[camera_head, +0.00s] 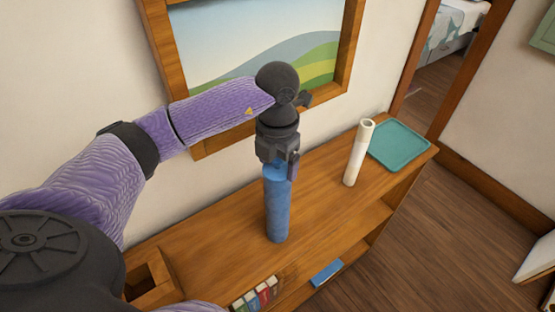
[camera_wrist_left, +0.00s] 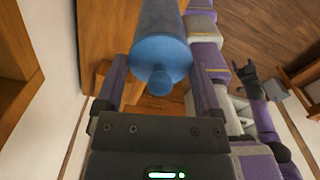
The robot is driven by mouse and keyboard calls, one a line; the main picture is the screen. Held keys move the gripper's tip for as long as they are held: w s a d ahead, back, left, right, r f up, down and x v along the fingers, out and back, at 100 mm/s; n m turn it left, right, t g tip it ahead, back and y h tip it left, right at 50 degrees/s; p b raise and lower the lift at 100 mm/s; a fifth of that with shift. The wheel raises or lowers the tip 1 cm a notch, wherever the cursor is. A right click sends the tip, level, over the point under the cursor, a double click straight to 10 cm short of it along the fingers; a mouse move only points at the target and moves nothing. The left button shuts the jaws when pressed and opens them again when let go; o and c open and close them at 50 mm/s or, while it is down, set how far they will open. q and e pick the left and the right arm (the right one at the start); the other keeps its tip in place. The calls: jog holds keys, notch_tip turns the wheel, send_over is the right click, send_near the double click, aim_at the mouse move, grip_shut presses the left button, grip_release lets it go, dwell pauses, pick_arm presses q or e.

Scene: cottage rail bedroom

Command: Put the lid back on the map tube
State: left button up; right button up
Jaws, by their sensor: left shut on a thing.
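The blue map tube (camera_head: 276,212) stands upright on the wooden shelf top. My left gripper (camera_head: 279,156) is above it, pointing down, shut on the blue lid (camera_wrist_left: 159,70). In the left wrist view, the lid's round face and small knob show between the fingers, with the tube in line beyond it. The lid is at the tube's top end; I cannot tell whether it is seated or just above. The tube's mouth is hidden. My right gripper (camera_wrist_left: 245,70) shows small in the left wrist view, its fingers apart and empty, away from the tube.
A cream hollow roll (camera_head: 357,153) stands upright to the right of the tube. A teal tray (camera_head: 399,146) lies at the shelf's right end. Books (camera_head: 257,295) and a blue item (camera_head: 326,272) are at the shelf's front. A framed picture (camera_head: 262,40) hangs behind.

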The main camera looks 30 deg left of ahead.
pick_arm(q)
jog(key=o, duration=1)
jog(key=shift+c, duration=0.2)
notch_tip(320, 180, up, 9)
jog(key=shift+r, duration=0.45)
